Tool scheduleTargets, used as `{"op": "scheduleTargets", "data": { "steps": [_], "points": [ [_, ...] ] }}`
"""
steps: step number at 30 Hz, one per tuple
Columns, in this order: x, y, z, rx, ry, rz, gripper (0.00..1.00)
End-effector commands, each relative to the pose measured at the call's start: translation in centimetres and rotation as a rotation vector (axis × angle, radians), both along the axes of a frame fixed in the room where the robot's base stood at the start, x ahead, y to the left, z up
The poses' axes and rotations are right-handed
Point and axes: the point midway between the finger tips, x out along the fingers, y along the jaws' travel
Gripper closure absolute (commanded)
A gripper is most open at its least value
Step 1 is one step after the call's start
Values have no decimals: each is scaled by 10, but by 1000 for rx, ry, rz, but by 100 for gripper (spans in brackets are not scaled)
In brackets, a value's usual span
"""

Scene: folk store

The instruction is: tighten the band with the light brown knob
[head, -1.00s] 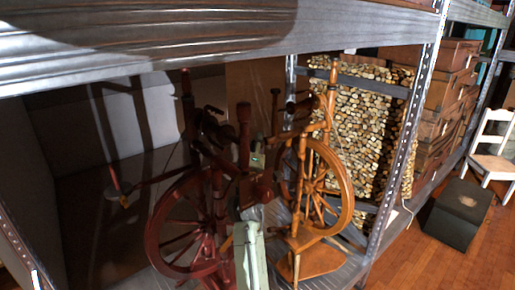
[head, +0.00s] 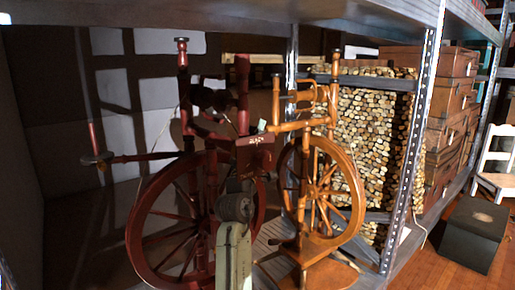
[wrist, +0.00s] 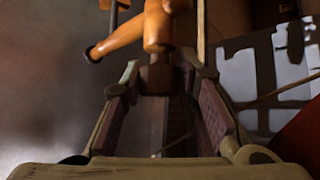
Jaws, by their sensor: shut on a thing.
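In the wrist view, the light brown knob (wrist: 158,38) is a turned, glossy orange-brown piece with a darker lower end between my fingertips. My gripper (wrist: 159,78) is shut on that end, with a pad on either side. In the head view, the light brown spinning wheel (head: 347,205) stands upright on the shelf, with its tilted bar and posts above the wheel. My arm rises in front of it, and my gripper is mostly hidden there behind my own arm and dark red wood. The drive band is too thin to make out.
A larger dark red spinning wheel (head: 137,235) stands close on the left, its spoke and arm crowding my arm. A metal shelf upright (head: 408,150) and stacked wood (head: 375,125) are to the right. The shelf above (head: 350,22) limits height. A black box (head: 472,232) sits on the floor.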

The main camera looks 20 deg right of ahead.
Motion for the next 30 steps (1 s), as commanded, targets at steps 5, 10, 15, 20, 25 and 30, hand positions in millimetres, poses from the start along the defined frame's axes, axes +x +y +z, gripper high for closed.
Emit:
{"op": "scheduleTargets", "data": {
  "steps": [5,10,15,20,25,30],
  "points": [
    [0,1,-2,7,-27,0,100],
    [0,0,-1,10,-33,1,100],
    [0,0,0,10,-34,1,100],
    [0,0,0,10,-33,1,72],
    [0,0,0,9,-34,0,61],
    [0,0,0,9,-34,0,52]
  ]
}}
